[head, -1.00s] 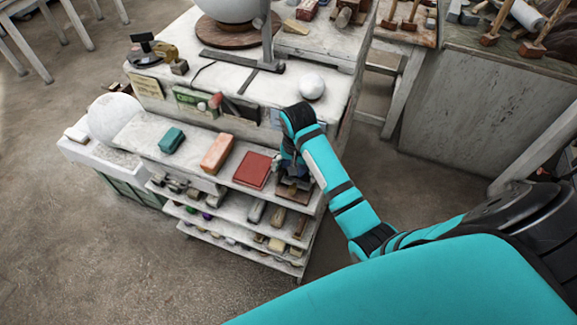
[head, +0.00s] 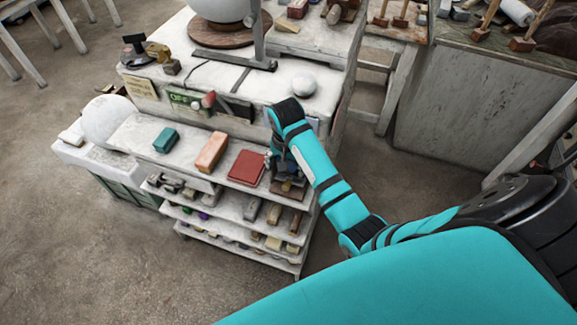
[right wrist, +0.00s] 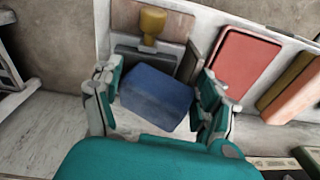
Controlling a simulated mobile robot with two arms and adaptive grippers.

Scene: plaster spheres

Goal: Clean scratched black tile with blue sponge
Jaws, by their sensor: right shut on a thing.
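My right gripper (right wrist: 160,100) is shut on a blue sponge (right wrist: 155,96), a block held between its two fingers in the right wrist view. In the head view the right gripper (head: 284,170) is low at the right end of the white shelf, beside the red tile (head: 246,167); the sponge is mostly hidden there. I cannot make out a scratched black tile with certainty. A dark grey flat piece (right wrist: 131,55) lies just beyond the sponge, below a yellow-brown knob (right wrist: 152,20), partly covered. My left gripper is not in view.
On the shelf (head: 225,180), an orange block (head: 211,152) and a teal block (head: 165,140) stand left of the red tile. A small white sphere (head: 304,84) rests on the upper top, near my arm. Lower shelves hold several small blocks. Floor is free in front.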

